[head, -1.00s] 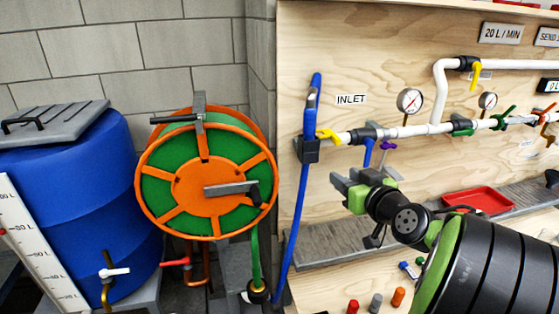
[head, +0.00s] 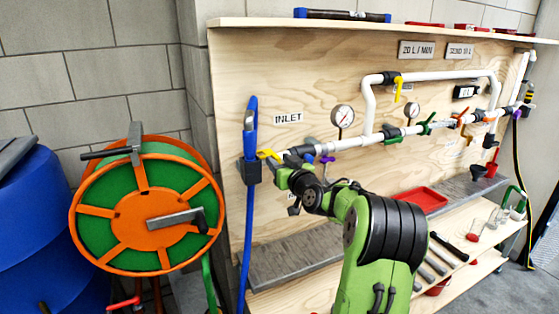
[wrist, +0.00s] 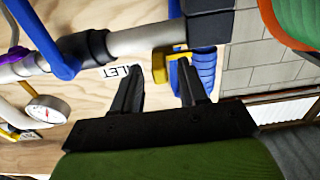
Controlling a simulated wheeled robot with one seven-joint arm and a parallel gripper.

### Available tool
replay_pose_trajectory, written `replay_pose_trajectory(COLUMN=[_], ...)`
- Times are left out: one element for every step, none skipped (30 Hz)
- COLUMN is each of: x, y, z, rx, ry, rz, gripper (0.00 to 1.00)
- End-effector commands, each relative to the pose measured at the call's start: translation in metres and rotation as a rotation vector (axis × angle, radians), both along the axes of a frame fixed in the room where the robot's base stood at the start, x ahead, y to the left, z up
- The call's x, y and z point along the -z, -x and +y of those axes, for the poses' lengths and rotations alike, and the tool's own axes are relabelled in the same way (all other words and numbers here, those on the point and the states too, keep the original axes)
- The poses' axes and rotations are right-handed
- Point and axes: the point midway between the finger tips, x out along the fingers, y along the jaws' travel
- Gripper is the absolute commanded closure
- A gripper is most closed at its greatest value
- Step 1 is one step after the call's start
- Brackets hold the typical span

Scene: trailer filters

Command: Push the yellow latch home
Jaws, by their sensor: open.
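The yellow latch (head: 268,155) sits at the left end of the white pipe, beside a dark block with a blue hose. My gripper (head: 281,174) is just below and right of the latch in the head view. In the wrist view my gripper (wrist: 158,70) has its two black fingers apart with nothing between them. I cannot tell whether a fingertip touches the latch.
The blue hose (head: 249,200) hangs left of the latch. The white pipe (head: 345,145) carries gauges and several coloured valves along the plywood board. An orange and green reel (head: 145,215) stands at the left. A red tray (head: 425,200) lies on the shelf to the right.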

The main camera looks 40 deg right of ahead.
Motion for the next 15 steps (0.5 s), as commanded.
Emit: replay_pose_trajectory(x=[0.0001, 0.0, 0.0, 0.0001, 0.0002, 0.0003, 0.0003, 0.0003, 0.0003, 0.0003, 0.0003, 0.0003, 0.0003, 0.0003, 0.0003], y=[-0.003, -0.0038, -0.0044, -0.0045, -0.0044, -0.0043, -0.0042, -0.0041, -0.004, -0.004, -0.004, -0.0039, -0.0039, -0.0039, -0.0038], z=[-0.0006, -0.001, -0.0013, -0.0014, -0.0014, -0.0014, -0.0013, -0.0013, -0.0013, -0.0013, -0.0013, -0.0013, -0.0013, -0.0013, -0.0012], rx=[0.0, 0.0, 0.001, 0.001, 0.001, 0.001, 0.001, 0.001, 0.001, 0.001, 0.001, 0.001, 0.001, 0.001, 0.001], ry=[0.0, 0.001, 0.001, 0.001, 0.001, 0.001, 0.001, 0.001, 0.001, 0.001, 0.001, 0.001, 0.001, 0.001, 0.001], rz=[0.001, 0.001, 0.001, 0.001, 0.001, 0.001, 0.001, 0.001, 0.001, 0.001, 0.001, 0.001, 0.001, 0.001, 0.001], gripper=[0.57, 0.57, 0.57, 0.57, 0.57, 0.57, 0.57, 0.57, 0.6, 0.65, 0.7, 0.76, 0.8, 0.85, 0.91])
